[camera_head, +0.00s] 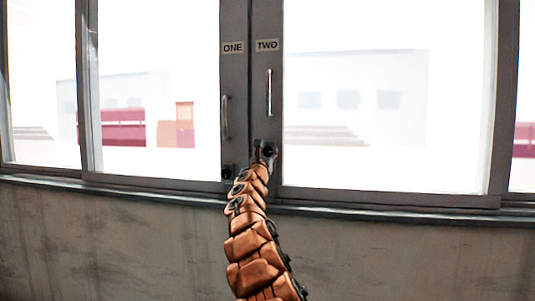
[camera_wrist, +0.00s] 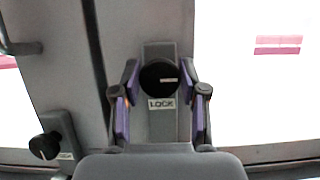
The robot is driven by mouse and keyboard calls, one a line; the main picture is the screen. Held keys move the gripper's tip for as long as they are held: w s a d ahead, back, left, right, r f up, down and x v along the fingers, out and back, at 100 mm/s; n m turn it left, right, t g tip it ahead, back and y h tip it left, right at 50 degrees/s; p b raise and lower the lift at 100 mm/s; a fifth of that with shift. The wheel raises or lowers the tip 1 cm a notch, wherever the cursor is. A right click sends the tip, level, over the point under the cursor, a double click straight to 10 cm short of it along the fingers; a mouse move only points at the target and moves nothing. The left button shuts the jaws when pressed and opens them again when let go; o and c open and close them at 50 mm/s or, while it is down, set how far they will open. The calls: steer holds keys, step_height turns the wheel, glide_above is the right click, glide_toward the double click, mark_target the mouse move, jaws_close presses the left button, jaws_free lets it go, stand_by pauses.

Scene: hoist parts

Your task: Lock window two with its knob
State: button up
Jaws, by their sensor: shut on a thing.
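Window two (camera_head: 355,100) is the pane to the right of the frame post, under the plate marked TWO (camera_head: 267,45). Its black round knob (camera_wrist: 158,77) sits on a grey plate above a LOCK label (camera_wrist: 161,104). The white mark on the knob lies roughly level, pointing right. My gripper (camera_wrist: 160,85) is closed on this knob, with one purple-padded finger on each side. The exact finger contact is hard to make out. In the head view my gripper (camera_head: 265,150) is at the foot of the post and hides most of the knob.
Window one's plate (camera_head: 233,48) and handle (camera_head: 225,117) are just left. Its own black knob (camera_wrist: 45,146) is low left in the wrist view. Window two's upright handle (camera_head: 269,92) is above my gripper. A sill (camera_head: 400,208) runs below the windows.

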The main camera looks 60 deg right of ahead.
steer(key=shift+c, duration=0.4)
steer(key=shift+m, duration=0.5)
steer(key=m+g, duration=0.1)
steer(key=m, duration=0.1)
steer(key=m+g, duration=0.1)
steer(key=m, duration=0.1)
steer(key=shift+w+g+h, duration=0.15)
steer(key=shift+g+h, duration=0.15)
steer(key=m+g, duration=0.1)
steer(key=m, duration=0.2)
steer(key=m+g, duration=0.2)
steer(key=m, duration=0.2)
steer(key=shift+m+g+p, duration=0.3)
steer(key=shift+p, duration=0.05)
steer(key=m+p, duration=0.1)
steer(key=m, duration=0.1)
steer(key=m+g+y, duration=0.1)
steer(key=m, duration=0.1)
steer(key=shift+r+y+p, duration=0.15)
steer(key=shift+y+p, duration=0.15)
steer(key=shift+p, duration=0.1)
steer(key=shift+m+g+y+p, duration=0.4)
steer(key=shift+m+p, duration=0.1)
steer(key=shift+m, duration=0.6)
steer(key=shift+m+p, duration=0.45)
steer(key=shift+m, duration=0.25)
steer(key=shift+m+y+p, duration=0.6)
steer(key=shift+m, duration=0.4)
steer(key=shift+f, duration=0.2)
